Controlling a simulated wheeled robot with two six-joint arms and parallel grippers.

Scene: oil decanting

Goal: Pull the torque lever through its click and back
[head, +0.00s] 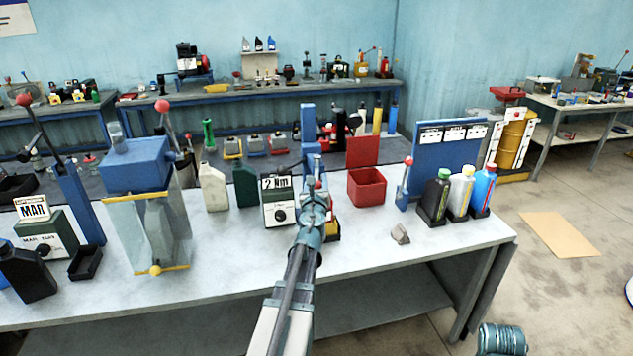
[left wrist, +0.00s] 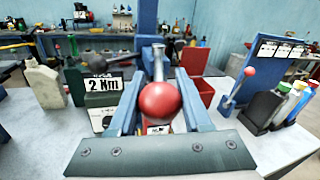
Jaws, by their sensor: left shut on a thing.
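The torque lever is a metal shaft (left wrist: 158,64) with a red ball knob (left wrist: 160,101), and it shows in the left wrist view between my fingers. My left gripper (head: 317,192) is shut on the lever, with the red knob on the palm side. In the head view the gripper hides most of the lever. A blue post (head: 308,122) rises behind it. A dark green box (head: 279,212) with a dial and a "2 Nm" sign (left wrist: 107,85) stands just left of the gripper.
An open red box (head: 367,188) stands to the right. Beyond it are a small red-knobbed lever (head: 405,183), a blue sign board (head: 440,155) and several bottles (head: 460,192). A blue machine (head: 137,165) stands left. The front right of the white table (head: 440,250) is clear, except for a grey lump (head: 400,234).

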